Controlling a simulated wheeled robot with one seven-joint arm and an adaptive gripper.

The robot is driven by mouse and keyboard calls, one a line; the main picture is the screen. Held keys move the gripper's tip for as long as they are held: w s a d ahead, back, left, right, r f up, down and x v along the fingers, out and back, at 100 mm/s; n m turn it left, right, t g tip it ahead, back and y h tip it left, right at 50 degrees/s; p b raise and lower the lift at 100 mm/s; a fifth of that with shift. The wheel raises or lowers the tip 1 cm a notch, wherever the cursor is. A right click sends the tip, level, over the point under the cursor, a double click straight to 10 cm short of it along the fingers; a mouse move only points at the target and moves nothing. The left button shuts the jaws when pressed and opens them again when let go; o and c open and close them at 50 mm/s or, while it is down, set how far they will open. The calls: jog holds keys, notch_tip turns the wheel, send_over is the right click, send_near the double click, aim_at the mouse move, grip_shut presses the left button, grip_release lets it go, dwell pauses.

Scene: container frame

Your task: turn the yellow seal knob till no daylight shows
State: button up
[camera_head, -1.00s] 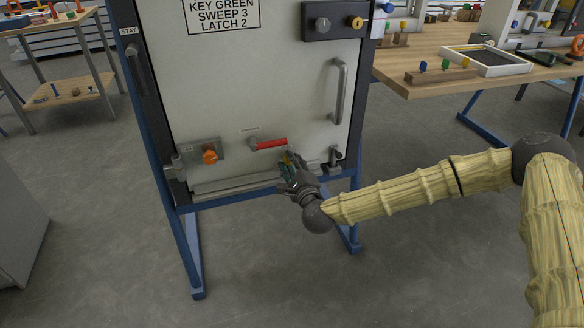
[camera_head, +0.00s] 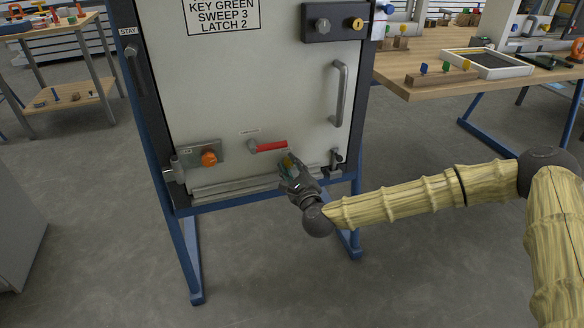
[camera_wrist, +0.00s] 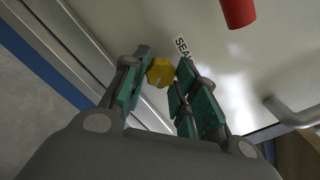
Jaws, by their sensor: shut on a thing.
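The yellow seal knob (camera_wrist: 160,73) sits on the lower part of the pale door, beside a label of which "SEA" can be read in the wrist view. My gripper (camera_wrist: 162,80) is shut on the knob, with a green-padded finger on either side of it. In the head view my gripper (camera_head: 287,165) is at the lower middle of the door (camera_head: 250,90) and hides most of the knob. A grey sweep strip (camera_head: 235,186) runs along the door's lower edge. I cannot tell from these views whether daylight shows there.
A red lever handle (camera_head: 270,147) is just above left of my gripper, and it also shows in the wrist view (camera_wrist: 237,12). An orange knob (camera_head: 209,158) is further left. A grey bar handle (camera_head: 340,93) and a small latch (camera_head: 337,158) are to the right.

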jog(key=o, duration=1)
jog(key=shift+w+d, duration=0.1)
jog(key=shift+d, duration=0.15)
jog(key=shift+a, duration=0.15)
jog(key=v, duration=1.2)
